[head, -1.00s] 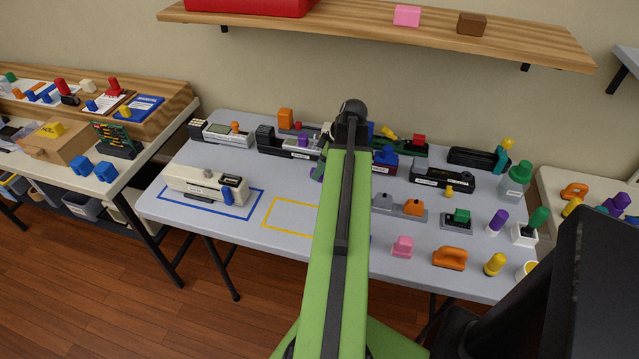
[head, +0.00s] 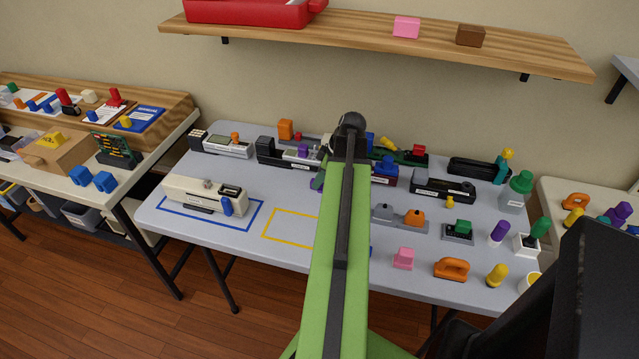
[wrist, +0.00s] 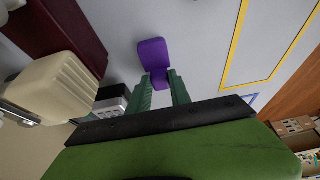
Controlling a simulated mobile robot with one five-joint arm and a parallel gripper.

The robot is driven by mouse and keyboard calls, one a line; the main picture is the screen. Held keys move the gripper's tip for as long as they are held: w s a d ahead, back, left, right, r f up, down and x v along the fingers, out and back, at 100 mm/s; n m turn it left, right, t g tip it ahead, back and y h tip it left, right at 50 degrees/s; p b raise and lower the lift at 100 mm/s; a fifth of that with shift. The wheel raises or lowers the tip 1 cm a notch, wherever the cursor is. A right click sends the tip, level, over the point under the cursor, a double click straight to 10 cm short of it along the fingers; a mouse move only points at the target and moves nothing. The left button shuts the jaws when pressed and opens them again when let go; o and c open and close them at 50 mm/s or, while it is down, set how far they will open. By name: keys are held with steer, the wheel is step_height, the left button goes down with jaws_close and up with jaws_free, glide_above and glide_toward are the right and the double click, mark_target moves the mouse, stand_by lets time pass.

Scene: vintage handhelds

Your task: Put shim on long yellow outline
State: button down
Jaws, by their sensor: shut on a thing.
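A purple shim-like piece (wrist: 153,52) is held between the green fingers of my gripper (wrist: 158,78) in the wrist view. The gripper is shut on it, and the grey tabletop shows behind it. In the head view, a bit of purple (head: 318,181) shows just left of my green arm, which hides most of the gripper. The long yellow outline (head: 264,222) lies on the table nearer the front edge, its right part hidden by my arm. A yellow outline also shows in the wrist view (wrist: 233,45), to the right of the piece and apart from it.
A cream device (head: 195,190) stands at the blue outline (head: 250,222), left of the yellow one. Dark devices (head: 275,152) line the table's back. Several coloured pieces, such as an orange handle (head: 452,268), stand at the right. The yellow outline's visible inside is clear.

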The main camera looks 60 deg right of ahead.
mark_target(321, 187)
steer(key=r+p, duration=0.5)
steer(key=shift+s+r, duration=0.15)
steer(key=shift+s, duration=0.1)
steer(key=s+d+r+p, duration=0.1)
steer(key=s+r+p, duration=0.4)
steer(key=s, duration=0.6)
steer(key=shift+d+r+p, duration=0.3)
steer(key=shift+r+p, duration=0.05)
steer(key=shift+p, duration=0.1)
steer(key=shift+s, duration=0.1)
